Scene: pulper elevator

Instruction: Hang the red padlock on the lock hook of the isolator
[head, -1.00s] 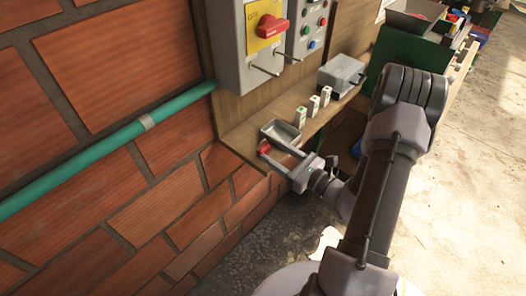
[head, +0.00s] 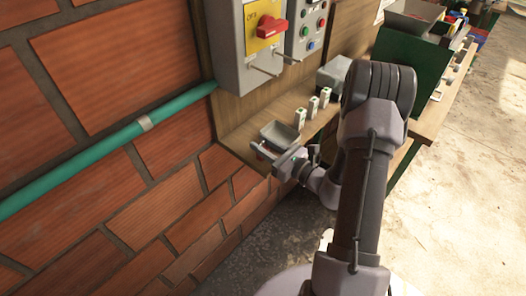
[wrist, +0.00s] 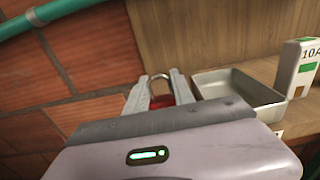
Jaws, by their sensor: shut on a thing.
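The red padlock (wrist: 162,101) sits between the fingers of my gripper (wrist: 160,92) in the wrist view, with its metal shackle upright above the red body. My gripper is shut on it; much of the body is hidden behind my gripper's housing. In the head view my gripper (head: 268,150) is at the near end of the wooden shelf, beside the metal tray, and only a little red shows. The isolator (head: 262,42) is a grey box with a yellow plate and a red handle (head: 270,27), on the board above the shelf. Metal rods (head: 266,71) stick out at its lower front.
A metal tray (wrist: 240,88) lies on the shelf right of the padlock. Several small white labelled blocks (head: 300,116) stand behind it. A grey box with push buttons (head: 307,28) is right of the isolator. A green pipe (head: 110,140) runs along the brick wall.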

